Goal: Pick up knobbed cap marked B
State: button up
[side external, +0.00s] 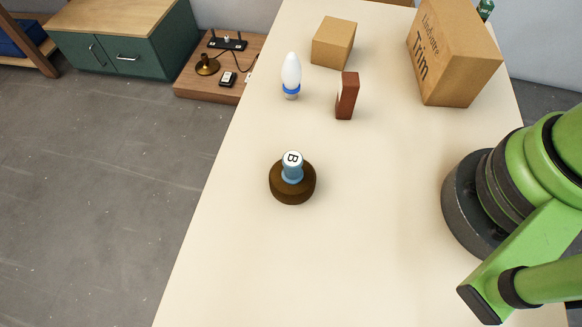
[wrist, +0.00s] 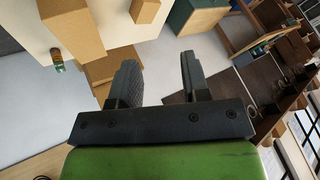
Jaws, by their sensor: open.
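The knobbed cap marked B (side external: 292,165) is light blue with a white top bearing a black B. It sits upright on a round dark brown base (side external: 280,190) on the cream table, in the side external view. My gripper (wrist: 160,78) shows in the wrist view with its two dark fingers apart and nothing between them. The gripper is outside the side external view, so its distance from the cap cannot be told. The cap is not recognisable in the wrist view.
Behind the cap on the table (side external: 240,250) stand a white bulb with a blue collar (side external: 291,75), a reddish-brown block (side external: 347,96), a small cardboard box (side external: 333,43) and a large "Trim" box (side external: 455,55). The table around the base is clear.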

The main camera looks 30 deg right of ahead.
jog(key=o, duration=0.3)
jog(key=n+g+h, duration=0.1)
jog(key=g+h, duration=0.1)
jog(key=g, duration=0.5)
send_over(292, 159)
jog(key=f, duration=1.1)
jog(key=d+f, duration=0.1)
jog(key=f, duration=0.5)
jog(key=shift+s+f, duration=0.1)
jog(key=shift+s, duration=0.2)
jog(key=f, duration=0.5)
jog(key=shift+s+a+f, duration=0.15)
jog(key=shift+a+f, duration=0.05)
jog(key=shift+a, duration=0.15)
jog(key=shift+w+a+f, duration=0.1)
jog(key=shift+w+f, duration=0.15)
jog(key=shift+f, duration=1.15)
jog(key=shift+w+a+f, duration=0.1)
jog(key=shift+w+f, duration=0.1)
jog(key=shift+f, duration=1.15)
